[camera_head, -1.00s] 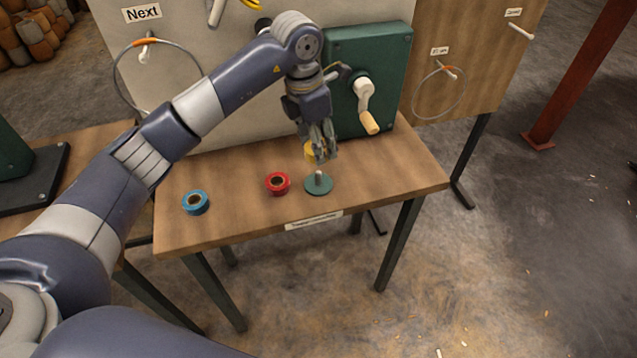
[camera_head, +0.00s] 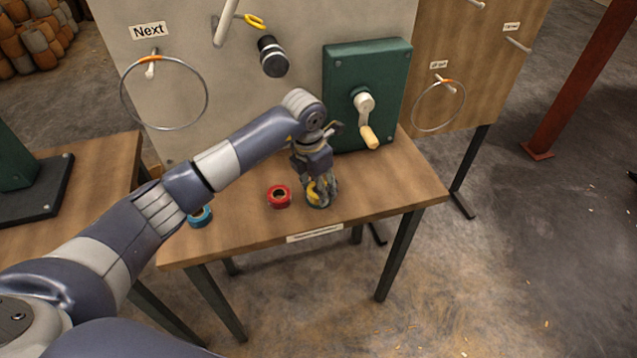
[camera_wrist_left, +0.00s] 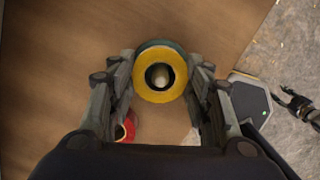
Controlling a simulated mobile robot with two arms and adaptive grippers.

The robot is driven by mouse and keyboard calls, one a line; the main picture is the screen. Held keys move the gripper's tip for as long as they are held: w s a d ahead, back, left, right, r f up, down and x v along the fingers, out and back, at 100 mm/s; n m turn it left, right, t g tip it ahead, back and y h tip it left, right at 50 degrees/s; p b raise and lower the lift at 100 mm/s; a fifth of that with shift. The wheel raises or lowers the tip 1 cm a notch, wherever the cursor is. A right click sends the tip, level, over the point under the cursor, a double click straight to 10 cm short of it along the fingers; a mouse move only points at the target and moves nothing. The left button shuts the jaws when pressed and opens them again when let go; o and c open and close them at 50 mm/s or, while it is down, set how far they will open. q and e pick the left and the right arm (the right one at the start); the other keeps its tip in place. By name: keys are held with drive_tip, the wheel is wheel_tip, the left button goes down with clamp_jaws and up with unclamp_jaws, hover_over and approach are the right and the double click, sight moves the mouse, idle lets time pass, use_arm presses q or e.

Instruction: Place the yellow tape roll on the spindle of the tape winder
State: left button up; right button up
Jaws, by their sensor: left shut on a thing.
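The yellow tape roll (camera_head: 312,193) is between the fingers of my left gripper (camera_head: 322,192), which is shut on it over the tape winder at the front of the table. In the left wrist view the yellow roll (camera_wrist_left: 160,97) lies flat between both fingers, and the pale spindle tip (camera_wrist_left: 160,75) shows inside its hole. The winder's green round base (camera_wrist_left: 158,43) peeks out behind the roll. I cannot tell how far down the spindle the roll sits. A dark jointed part (camera_wrist_left: 299,106) at the right edge looks like my right gripper; its fingers are too small to read.
A red tape roll (camera_head: 279,196) stands just left of the winder. A blue tape roll (camera_head: 201,217) is farther left, partly behind my arm. A green box with a crank (camera_head: 367,92) stands behind. The table's right side (camera_head: 408,178) is clear.

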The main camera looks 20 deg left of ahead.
sight(313, 193)
use_arm(q)
drive_tip(key=o, duration=1.1)
drive_tip(key=shift+f, duration=0.1)
drive_tip(key=shift+c, duration=0.2)
use_arm(e)
drive_tip(key=shift+a+f, duration=0.15)
drive_tip(key=shift+a, duration=0.25)
use_arm(q)
drive_tip(key=shift+r, duration=0.3)
wheel_tip(313, 193, up, 12)
drive_tip(key=s+a+b, duration=0.1)
drive_tip(key=b, duration=0.1)
drive_tip(key=shift+s+f, duration=0.15)
drive_tip(key=shift+s, duration=0.1)
use_arm(e)
drive_tip(key=shift+d+f, duration=0.3)
drive_tip(key=shift+f, duration=0.6)
use_arm(q)
drive_tip(key=shift+s+f, duration=0.1)
